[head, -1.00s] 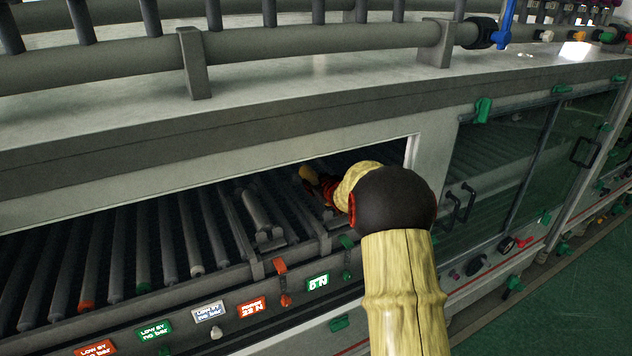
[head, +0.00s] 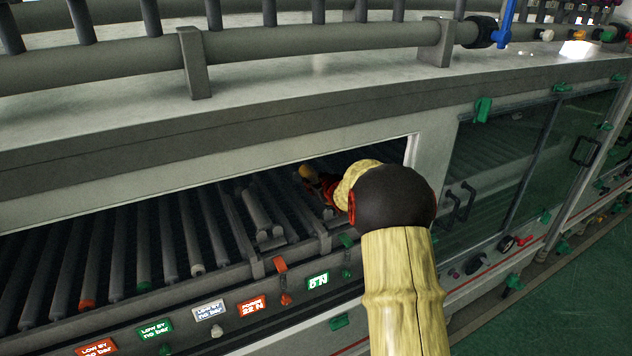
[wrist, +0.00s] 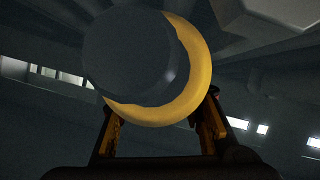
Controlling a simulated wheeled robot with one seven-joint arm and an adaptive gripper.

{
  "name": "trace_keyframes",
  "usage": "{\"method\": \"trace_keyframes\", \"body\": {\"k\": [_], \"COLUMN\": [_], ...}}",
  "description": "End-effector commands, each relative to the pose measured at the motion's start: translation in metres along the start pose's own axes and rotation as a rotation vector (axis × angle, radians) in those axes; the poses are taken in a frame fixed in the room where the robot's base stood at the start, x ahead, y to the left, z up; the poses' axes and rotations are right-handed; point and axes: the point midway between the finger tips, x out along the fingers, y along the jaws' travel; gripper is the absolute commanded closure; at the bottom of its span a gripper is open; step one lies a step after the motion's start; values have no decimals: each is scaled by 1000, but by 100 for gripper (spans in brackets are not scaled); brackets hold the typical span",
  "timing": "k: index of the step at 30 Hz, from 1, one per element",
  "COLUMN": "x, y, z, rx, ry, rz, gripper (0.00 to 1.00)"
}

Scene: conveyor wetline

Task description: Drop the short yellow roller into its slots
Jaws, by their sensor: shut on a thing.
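The short yellow roller (wrist: 196,75) is seen close up and nearly end-on in the wrist view, as a dark grey round face with a yellow rim. My gripper (wrist: 160,102) is shut on it, one finger on each side. In the head view a small yellow part of the roller (head: 306,171) shows at the tip of my gripper, inside the machine's opening. My arm and the shade hide much of this area. The roller's slots cannot be made out clearly; low grey brackets (head: 271,236) stand at the front rail, left of my gripper.
Several grey rollers (head: 167,237) lie in a row to the left. A short grey roller (head: 257,208) lies near the brackets. The opening's top edge (head: 250,176) and right post (head: 428,165) frame my arm closely. Coloured labels (head: 252,306) and knobs line the front.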

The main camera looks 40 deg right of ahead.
Motion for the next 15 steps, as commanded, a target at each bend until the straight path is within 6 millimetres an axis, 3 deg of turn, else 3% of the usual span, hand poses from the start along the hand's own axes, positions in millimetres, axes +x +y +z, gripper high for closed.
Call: {"method": "trace_keyframes", "body": {"k": [15], "x": [4], "y": [-3], "z": [9], "rx": [1], "ry": [2], "rz": [1], "gripper": [95]}}
